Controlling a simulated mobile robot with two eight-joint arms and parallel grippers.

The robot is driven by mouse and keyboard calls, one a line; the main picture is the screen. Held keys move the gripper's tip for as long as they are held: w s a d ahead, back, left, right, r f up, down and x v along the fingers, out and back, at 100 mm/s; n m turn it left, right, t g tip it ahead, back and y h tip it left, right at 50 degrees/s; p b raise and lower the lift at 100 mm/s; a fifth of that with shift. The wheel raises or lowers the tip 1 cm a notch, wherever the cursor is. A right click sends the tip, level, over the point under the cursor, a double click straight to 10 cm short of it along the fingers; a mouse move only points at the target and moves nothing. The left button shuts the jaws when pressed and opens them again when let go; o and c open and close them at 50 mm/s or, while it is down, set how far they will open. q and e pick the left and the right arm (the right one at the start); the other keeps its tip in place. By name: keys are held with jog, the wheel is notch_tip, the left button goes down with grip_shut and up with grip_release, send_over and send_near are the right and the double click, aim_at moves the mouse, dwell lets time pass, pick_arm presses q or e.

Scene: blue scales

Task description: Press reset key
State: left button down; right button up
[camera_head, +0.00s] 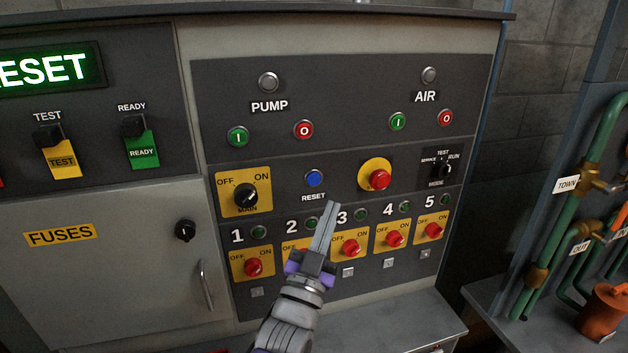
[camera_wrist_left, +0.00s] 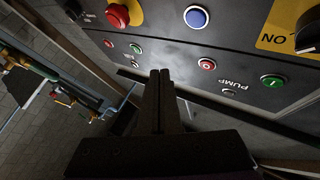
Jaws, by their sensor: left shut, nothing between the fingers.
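The reset key is a round blue button (camera_head: 314,178) in the middle of the control panel, with the label RESET below it. It also shows at the top of the left wrist view (camera_wrist_left: 197,17). My left gripper (camera_head: 331,206) is shut and empty, its fingers pointing up in front of the panel. In the head view its tips appear just below and right of the blue button. In the left wrist view the fingertips (camera_wrist_left: 160,74) appear apart from the button. My right gripper is not in view.
A red emergency knob (camera_head: 380,179) is right of the button and the black MAIN switch (camera_head: 245,196) is left. Several red rotary switches line the row below. Green and red PUMP buttons (camera_head: 303,129) are above. Green pipes (camera_head: 560,230) stand at the right.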

pick_arm(q)
send_near(314, 179)
jog(key=w+d+r, duration=0.3)
jog(key=d+r, duration=0.1)
jog(key=shift+w+a+f+b, duration=0.15)
jog(key=shift+w+b, duration=0.15)
jog(key=shift+w, duration=0.2)
jog(key=shift+w, duration=0.1)
dwell(1.5)
jog(key=shift+w+a, duration=0.15)
jog(key=shift+w, duration=0.15)
jog(key=shift+w+a, duration=0.1)
jog(key=shift+w, duration=0.2)
dwell(0.6)
dwell(0.3)
jog(key=shift+s+d, duration=0.25)
jog(key=shift+s, duration=0.5)
jog(key=shift+s, duration=0.1)
